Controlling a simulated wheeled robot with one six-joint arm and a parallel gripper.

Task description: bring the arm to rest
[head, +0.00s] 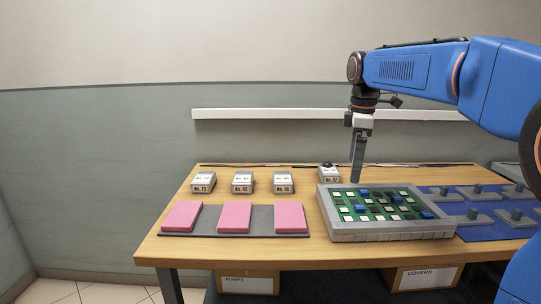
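My blue arm reaches in from the right side of the head view. My gripper (356,180) points straight down, above the back edge of the grey tray with the green board. Its fingers look like one narrow dark bar from this angle, so I cannot tell whether they are open or shut. No object shows below the fingertips. The fingertips seem a little above the tray, but the exact gap is unclear.
A grey tray (390,238) holds a green board. Pink blocks (234,217) lie on a dark mat (205,225) at left. Labelled grey boxes (242,183) stand behind. A blue mat (490,231) with grey fittings is at right. The wooden table's (165,250) front left is clear.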

